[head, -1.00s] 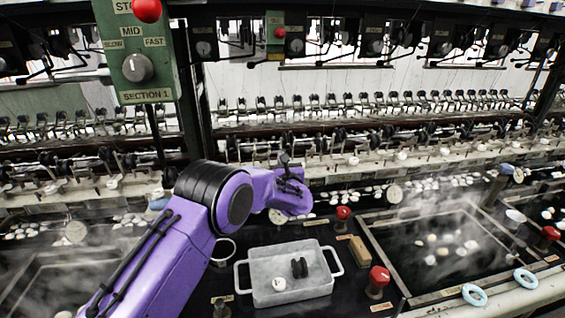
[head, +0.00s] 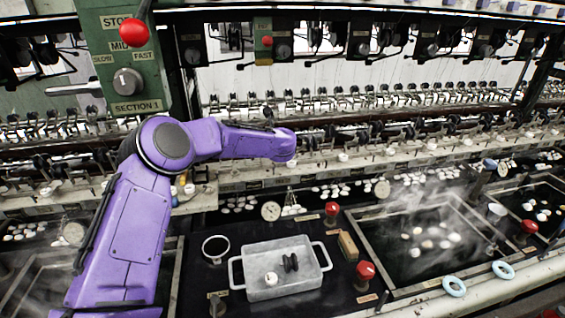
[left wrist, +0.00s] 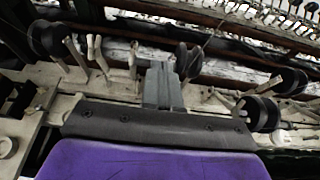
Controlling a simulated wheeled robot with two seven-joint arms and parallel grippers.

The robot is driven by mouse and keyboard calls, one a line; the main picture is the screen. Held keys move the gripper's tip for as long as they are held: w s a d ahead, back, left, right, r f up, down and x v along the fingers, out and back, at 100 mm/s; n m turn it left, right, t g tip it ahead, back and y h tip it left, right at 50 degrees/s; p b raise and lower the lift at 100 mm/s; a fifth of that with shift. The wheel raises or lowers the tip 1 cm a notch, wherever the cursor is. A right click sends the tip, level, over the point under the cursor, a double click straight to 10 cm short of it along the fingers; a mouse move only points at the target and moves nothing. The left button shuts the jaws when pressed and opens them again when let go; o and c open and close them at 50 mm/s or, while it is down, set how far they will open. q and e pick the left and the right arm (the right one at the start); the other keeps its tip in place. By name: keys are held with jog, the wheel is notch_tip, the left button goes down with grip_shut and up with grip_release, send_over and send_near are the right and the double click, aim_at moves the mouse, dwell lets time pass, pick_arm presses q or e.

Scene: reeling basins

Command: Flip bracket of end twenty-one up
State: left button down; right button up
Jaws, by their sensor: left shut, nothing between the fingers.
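My left arm (head: 235,142) reaches across to the thread-guide rail (head: 370,154) of the reeling machine. In the left wrist view my left gripper (left wrist: 163,84) is shut and empty, in front of the cream rail. Upright pegs (left wrist: 98,52) and black wheels (left wrist: 262,112) stand on both sides of the fingers. A dark wheel (left wrist: 187,60) is just behind the fingertips; I cannot tell if they touch. In the head view the wrist hides the fingers. A row of small brackets (head: 345,102) runs behind. No end number is legible, so I cannot tell which is twenty-one. My right gripper is out of view.
A grey tray (head: 238,292) with a white cocoon and a black spool stands on the dark counter. Red knobs (head: 366,270), a black cup (head: 216,248) and a steaming basin (head: 470,270) are near. A green control panel (head: 125,80) hangs at the upper left.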

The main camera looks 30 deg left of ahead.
pick_arm(q)
jog(key=shift+w+a+r+b, duration=0.15)
jog(key=shift+w+a+b, duration=0.1)
jog(key=shift+w+b, duration=0.1)
dwell(0.4)
jog(key=shift+r, duration=0.1)
